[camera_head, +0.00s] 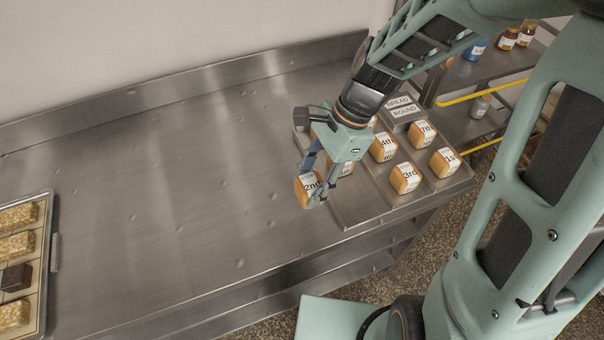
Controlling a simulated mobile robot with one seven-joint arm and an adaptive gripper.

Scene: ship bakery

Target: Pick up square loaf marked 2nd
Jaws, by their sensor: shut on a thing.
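The square loaf marked 2nd (306,187) is a small brown-sided loaf with a white label. My gripper (324,190) points down and is shut on this loaf, with a finger on each side. The loaf is near the left edge of the bread tray (365,213). I cannot tell how far it is above the surface. My gripper hides part of the tray and of a loaf behind it.
On the tray are loaves marked 3rd (405,178), 4th (383,147), 7th (422,134) and 1st (444,162), plus a sign (405,110). Another tray of baked goods (41,262) lies at far left. The steel counter (170,190) between is clear. Shelves with jars (508,38) stand at upper right.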

